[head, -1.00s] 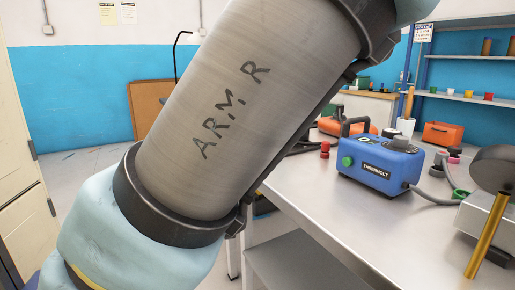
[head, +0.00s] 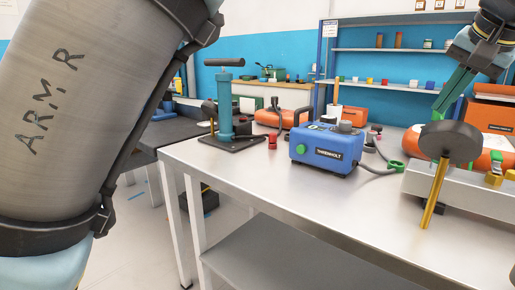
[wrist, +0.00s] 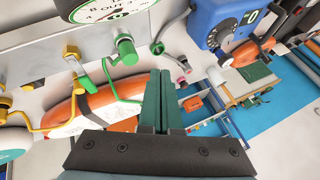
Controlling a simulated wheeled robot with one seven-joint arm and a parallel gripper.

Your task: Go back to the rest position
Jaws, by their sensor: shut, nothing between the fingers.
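My gripper (head: 447,98) is at the upper right of the head view, with its green fingers pointing down and left above the bench. In the wrist view my gripper (wrist: 163,75) has its two green fingers together, with nothing between them. A large grey link of my arm, marked "ARM R", fills the left of the head view.
A blue pump box (head: 325,150) with a hose stands mid-bench, and a teal hand pump (head: 225,108) stands behind left. A metal manifold (head: 468,186) with a round gauge (head: 450,142) is at right. The steel bench (head: 290,195) is clear in front.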

